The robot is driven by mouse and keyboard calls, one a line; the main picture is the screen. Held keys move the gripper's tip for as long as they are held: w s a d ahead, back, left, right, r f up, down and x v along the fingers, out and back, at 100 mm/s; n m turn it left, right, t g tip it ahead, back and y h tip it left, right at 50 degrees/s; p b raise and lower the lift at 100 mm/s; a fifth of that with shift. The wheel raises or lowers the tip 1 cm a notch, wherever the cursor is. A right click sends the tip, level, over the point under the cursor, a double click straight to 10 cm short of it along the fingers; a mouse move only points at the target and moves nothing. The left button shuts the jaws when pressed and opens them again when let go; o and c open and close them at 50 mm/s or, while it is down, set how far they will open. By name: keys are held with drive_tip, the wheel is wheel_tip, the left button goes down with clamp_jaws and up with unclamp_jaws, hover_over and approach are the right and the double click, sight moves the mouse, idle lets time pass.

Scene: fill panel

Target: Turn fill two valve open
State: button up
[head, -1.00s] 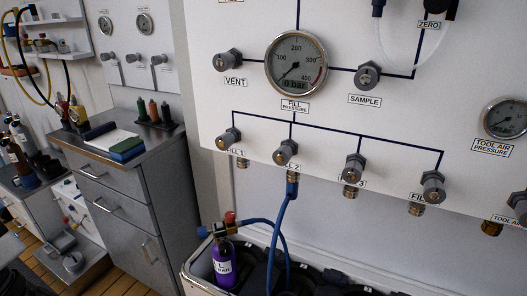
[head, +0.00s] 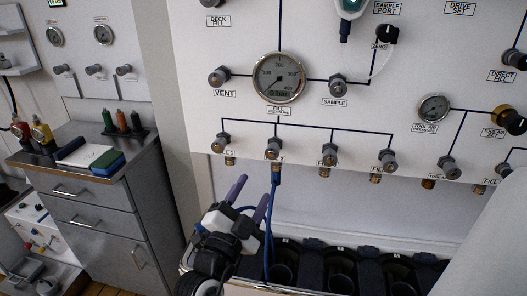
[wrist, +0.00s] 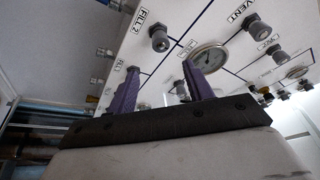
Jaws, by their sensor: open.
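The fill two valve (head: 273,149) is a grey knob on the white panel (head: 400,65), above its partly covered label. A blue hose (head: 269,235) hangs from the fitting below it. In the wrist view a grey knob (wrist: 158,39) sits by the FILL 2 label, above and between the fingers. My gripper (head: 252,187) has two purple fingers, open and empty, pointing up at the panel. In the head view it is below and left of the fill two valve, apart from it. It also shows in the wrist view (wrist: 161,67). The knob's turn position cannot be read.
The fill one valve (head: 220,143) is close on the left, and another fill valve (head: 328,152) on the right. The fill pressure gauge (head: 279,78) is above. A bin of dark cylinder slots (head: 225,288) stands below. A grey cabinet (head: 97,205) is at left.

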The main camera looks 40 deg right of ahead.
sight(272, 154)
drive_tip(key=p+x, duration=0.1)
drive_tip(key=x, duration=0.5)
drive_tip(key=p+x, duration=0.2)
drive_tip(key=x, duration=0.4)
drive_tip(key=shift+w+r, duration=0.15)
drive_tip(key=shift+r, duration=0.15)
drive_tip(key=shift+w+d+p, duration=0.2)
drive_tip(key=shift+d+p, duration=0.1)
drive_tip(key=shift+d, duration=0.15)
drive_tip(key=c, duration=1)
